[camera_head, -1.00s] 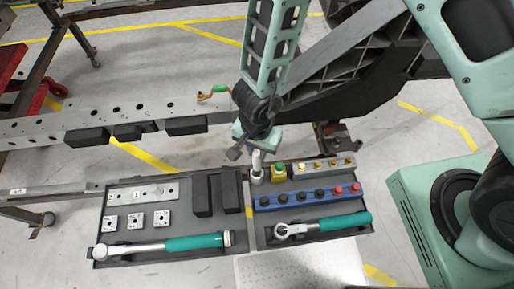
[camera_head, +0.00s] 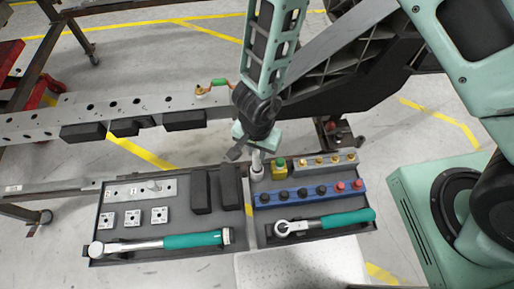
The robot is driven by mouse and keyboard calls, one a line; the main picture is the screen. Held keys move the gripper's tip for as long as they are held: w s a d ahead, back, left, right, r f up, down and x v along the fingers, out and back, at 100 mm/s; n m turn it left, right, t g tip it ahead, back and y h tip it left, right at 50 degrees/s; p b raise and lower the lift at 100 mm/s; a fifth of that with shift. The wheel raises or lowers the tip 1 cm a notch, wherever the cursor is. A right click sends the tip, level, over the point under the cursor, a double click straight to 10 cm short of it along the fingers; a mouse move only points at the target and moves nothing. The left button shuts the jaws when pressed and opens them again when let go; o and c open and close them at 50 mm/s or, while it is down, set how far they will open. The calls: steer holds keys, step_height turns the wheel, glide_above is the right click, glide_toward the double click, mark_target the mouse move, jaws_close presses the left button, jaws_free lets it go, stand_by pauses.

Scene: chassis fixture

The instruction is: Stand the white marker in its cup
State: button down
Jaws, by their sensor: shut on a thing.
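My gripper (camera_head: 256,147) points down over the back middle of the tool tray and is shut on the white marker (camera_head: 257,157). The marker is a short pale upright piece, and its upper part is hidden by the gripper. Its lower end is at the pale cup (camera_head: 257,173), which stands just left of a small yellow block with a green top. I cannot tell how deep the marker sits in the cup.
The grey tray (camera_head: 247,228) holds two torque wrenches (camera_head: 190,240), black blocks (camera_head: 201,190), a blue rack (camera_head: 310,194) and a grey rack of brass pieces (camera_head: 322,160). A perforated metal rail (camera_head: 85,112) runs behind. The yellow block (camera_head: 279,169) is close to the cup.

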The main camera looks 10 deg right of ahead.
steer(key=shift+f+b, duration=1.05)
steer(key=shift+f, duration=0.45)
steer(key=c, duration=1.2)
jaws_free()
steer(key=shift+o, duration=0.2)
steer(key=shift+r, duration=0.1)
step_height(320, 180, up, 9)
steer(key=p, duration=1)
